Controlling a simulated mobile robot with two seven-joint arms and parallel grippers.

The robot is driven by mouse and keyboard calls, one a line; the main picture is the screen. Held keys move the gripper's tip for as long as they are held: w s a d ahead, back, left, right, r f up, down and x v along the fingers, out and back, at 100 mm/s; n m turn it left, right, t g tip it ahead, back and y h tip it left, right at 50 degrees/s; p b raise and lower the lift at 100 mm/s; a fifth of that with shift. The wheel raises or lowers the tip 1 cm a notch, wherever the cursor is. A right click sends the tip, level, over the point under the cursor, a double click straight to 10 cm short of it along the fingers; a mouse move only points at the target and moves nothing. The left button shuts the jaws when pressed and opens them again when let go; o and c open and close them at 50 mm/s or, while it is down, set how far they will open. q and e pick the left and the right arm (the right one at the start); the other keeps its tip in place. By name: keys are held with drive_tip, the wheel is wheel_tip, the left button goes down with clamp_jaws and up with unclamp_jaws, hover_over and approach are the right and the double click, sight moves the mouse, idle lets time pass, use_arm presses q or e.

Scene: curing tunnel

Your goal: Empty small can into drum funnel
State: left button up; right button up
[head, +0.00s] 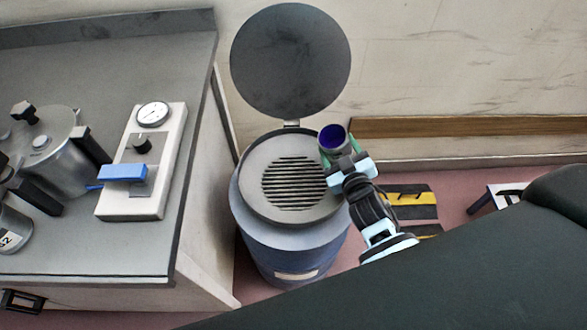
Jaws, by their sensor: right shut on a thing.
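The small can (333,138) shows its open round mouth, dark blue-purple inside, with a bit of green at its sides. My right gripper (343,163) is shut on the can. The can appears at the upper right rim of the drum funnel, its mouth turned up towards the camera; I cannot tell its height above the rim. The drum funnel (255,200) is a grey round dish with a slotted grate, on top of a blue drum (290,262). Its round dark lid (290,62) stands open behind it. My left gripper is not in view.
A grey bench (120,240) on the left carries a metal pot (55,150) and a white device with a dial (150,185). A wooden rail (450,126) runs along the wall. Yellow-black striped pieces (410,200) lie on the floor right of the drum.

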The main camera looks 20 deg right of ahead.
sight(332, 152)
drive_tip(key=shift+s+a+f+n+b, duration=0.1)
drive_tip(key=shift+a+f+n+b, duration=0.3)
drive_tip(key=shift+f, duration=0.3)
drive_tip(key=shift+a+r+n+h, duration=0.3)
drive_tip(key=shift+a+r+n, duration=0.1)
drive_tip(key=shift+r+n, duration=0.25)
drive_tip(key=shift+a+r+n+b, duration=0.15)
drive_tip(key=shift+a+n+b, duration=0.15)
drive_tip(key=shift+n+b, duration=0.15)
drive_tip(key=shift+a+r+n, duration=0.1)
drive_tip(key=shift+r+n, duration=0.35)
drive_tip(key=shift+n, duration=0.25)
drive_tip(key=shift+r+n+t, duration=0.2)
drive_tip(key=shift+n+t, duration=0.1)
drive_tip(key=shift+r, duration=0.1)
drive_tip(key=shift+r+n, duration=0.55)
drive_tip(key=shift+n, duration=0.75)
drive_tip(key=shift+a+f+n, duration=0.1)
drive_tip(key=shift+f+n, duration=0.15)
drive_tip(key=shift+n, duration=0.05)
drive_tip(key=shift+h, duration=0.3)
